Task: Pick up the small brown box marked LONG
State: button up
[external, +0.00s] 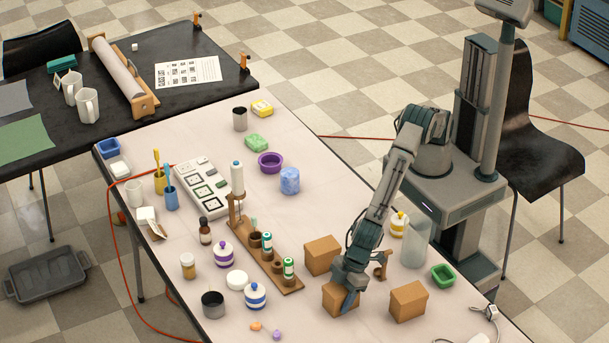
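Three small brown boxes stand near the front right of the white table: one behind (321,254), one in front under my gripper (332,299), and one to the right (408,302). No LONG marking is legible on any of them at this size. My gripper (349,290) points down at the front box, with a dark finger overlapping its right part. The gripper hides part of this box. I cannot tell whether the fingers touch it or how far apart they are. The box appears to rest on the table.
A clear cylinder (415,245), a yellow-striped jar (398,224) and a green dish (443,275) stand right of my arm. A wooden rack (262,252) with bottles is to the left. A blue-striped jar (255,296) and a dark metal cup (213,304) stand at the front left.

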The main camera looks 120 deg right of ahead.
jog(key=c, duration=0.5)
jog(key=shift+o, duration=0.2)
jog(key=shift+r, duration=0.1)
